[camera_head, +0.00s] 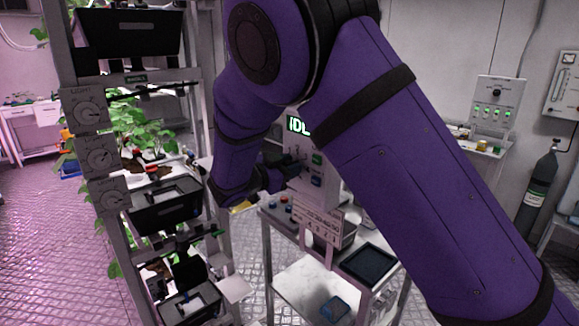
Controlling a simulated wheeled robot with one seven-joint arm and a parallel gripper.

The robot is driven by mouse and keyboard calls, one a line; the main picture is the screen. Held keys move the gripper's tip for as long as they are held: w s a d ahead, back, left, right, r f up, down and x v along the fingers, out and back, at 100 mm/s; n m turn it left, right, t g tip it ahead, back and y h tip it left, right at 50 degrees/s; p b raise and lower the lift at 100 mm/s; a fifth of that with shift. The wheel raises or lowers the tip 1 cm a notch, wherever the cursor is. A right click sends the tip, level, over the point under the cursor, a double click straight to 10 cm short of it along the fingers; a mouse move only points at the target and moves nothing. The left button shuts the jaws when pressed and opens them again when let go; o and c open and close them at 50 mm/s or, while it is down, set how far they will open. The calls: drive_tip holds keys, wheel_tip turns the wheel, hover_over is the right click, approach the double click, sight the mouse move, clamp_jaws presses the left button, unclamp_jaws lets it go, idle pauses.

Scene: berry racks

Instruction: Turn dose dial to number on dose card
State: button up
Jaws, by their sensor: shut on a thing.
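My gripper (283,165) is dark and small in view, at the left part of the box's front. It is shut on what seems to be the dose dial, which the jaws hide. A pale card with printed marks (318,222) stands at the cart's front edge, perhaps the dose card; its number is too small to read.
The cart (285,228) also carries red and blue knobs or caps and a dark tray (368,263). A plant rack (85,190) with dials and black bins stands close on the left. A gas cylinder (538,190) is at the right wall.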

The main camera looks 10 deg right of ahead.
drive_tip(key=shift+f+m, duration=0.1)
drive_tip(key=shift+m, duration=0.5)
drive_tip(key=o, duration=0.9)
drive_tip(key=shift+o, duration=0.2)
drive_tip(key=v, duration=1)
drive_tip(key=shift+s+a, duration=0.2)
drive_tip(key=shift+a, duration=0.15)
drive_tip(key=shift+a, duration=0.1)
